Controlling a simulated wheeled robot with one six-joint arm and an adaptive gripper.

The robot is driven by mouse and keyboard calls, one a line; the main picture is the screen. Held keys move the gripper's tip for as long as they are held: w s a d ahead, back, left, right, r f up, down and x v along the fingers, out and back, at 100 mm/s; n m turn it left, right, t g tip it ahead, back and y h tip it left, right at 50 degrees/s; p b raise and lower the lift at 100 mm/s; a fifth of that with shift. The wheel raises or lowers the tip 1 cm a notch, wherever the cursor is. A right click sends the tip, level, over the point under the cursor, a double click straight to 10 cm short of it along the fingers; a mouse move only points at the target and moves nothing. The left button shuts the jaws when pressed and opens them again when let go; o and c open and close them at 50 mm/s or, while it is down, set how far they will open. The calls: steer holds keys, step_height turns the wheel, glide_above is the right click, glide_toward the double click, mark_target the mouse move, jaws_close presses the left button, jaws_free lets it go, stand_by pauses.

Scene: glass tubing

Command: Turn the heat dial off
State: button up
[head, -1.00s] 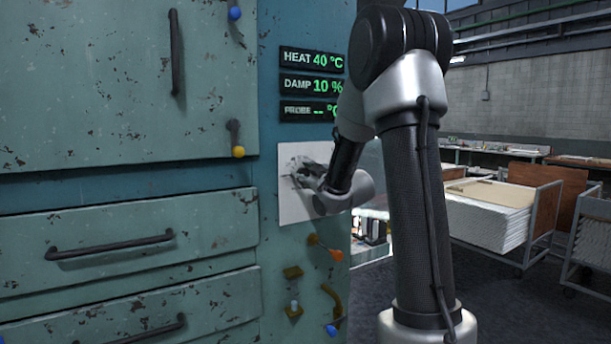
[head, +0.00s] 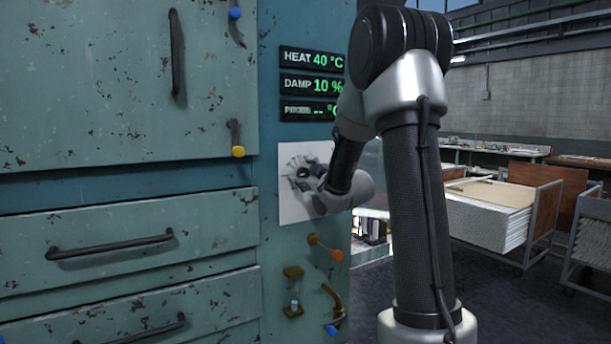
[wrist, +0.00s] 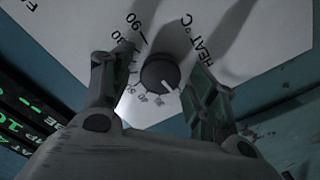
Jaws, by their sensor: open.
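The heat dial is a round black knob (wrist: 160,74) with a pale pointer line, on a white panel marked "HEAT °C" with numbers around it. In the wrist view the pointer aims to the lower right, past the small numbers. My gripper (wrist: 160,75) is open, with one finger on each side of the knob; I cannot tell if either touches it. In the head view my gripper (head: 308,172) is at the white panel (head: 293,212) and mostly hides the dial. The heat display (head: 313,60) reads 40 °C.
Below the heat display are a DAMP display (head: 312,86) at 10 % and a PROBE display. An orange-tipped lever (head: 326,248) and a blue-tipped brass lever (head: 334,310) stick out below the panel. Drawer handles (head: 110,243) project at the left.

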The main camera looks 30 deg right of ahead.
steer(key=s, duration=0.7)
steer(key=shift+s, duration=0.25)
steer(key=shift+d, duration=0.1)
